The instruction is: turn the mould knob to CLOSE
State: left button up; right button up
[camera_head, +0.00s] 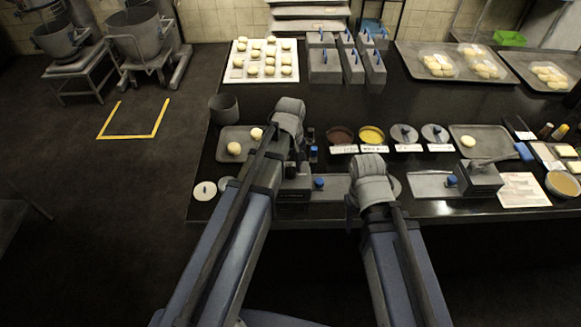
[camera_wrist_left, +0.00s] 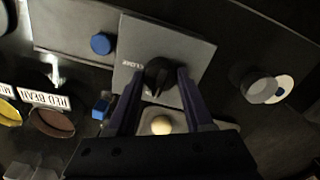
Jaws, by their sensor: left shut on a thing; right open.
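The mould knob (camera_wrist_left: 157,72) is black and sits on a grey box plate with the word CLOSE (camera_wrist_left: 126,58) printed beside it. In the left wrist view my left gripper (camera_wrist_left: 160,84) is shut on this knob, one finger on each side. In the head view the mould unit (camera_head: 294,186) is at the table's front edge, and my left wrist (camera_head: 288,112) is over it, hiding the knob. My right gripper (camera_head: 368,182) hangs to the right of the unit, holding nothing I can see; its fingers are mostly hidden.
A blue cap (camera_head: 319,183) is close right of the mould unit. A tray with dough (camera_head: 228,134) lies left, and labelled bowls (camera_head: 371,135) stand behind. A second grey unit (camera_head: 480,181) is at the right. Round discs (camera_head: 205,191) lie at the left table edge.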

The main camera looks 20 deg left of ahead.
pick_arm(q)
grip_shut()
jog(key=shift+m, duration=0.4)
jog(key=m, duration=0.7)
jog(key=shift+m, duration=0.3)
jog(key=m, duration=0.4)
jog(key=shift+m, duration=0.3)
jog(key=m, duration=0.4)
jog(key=shift+m, duration=0.4)
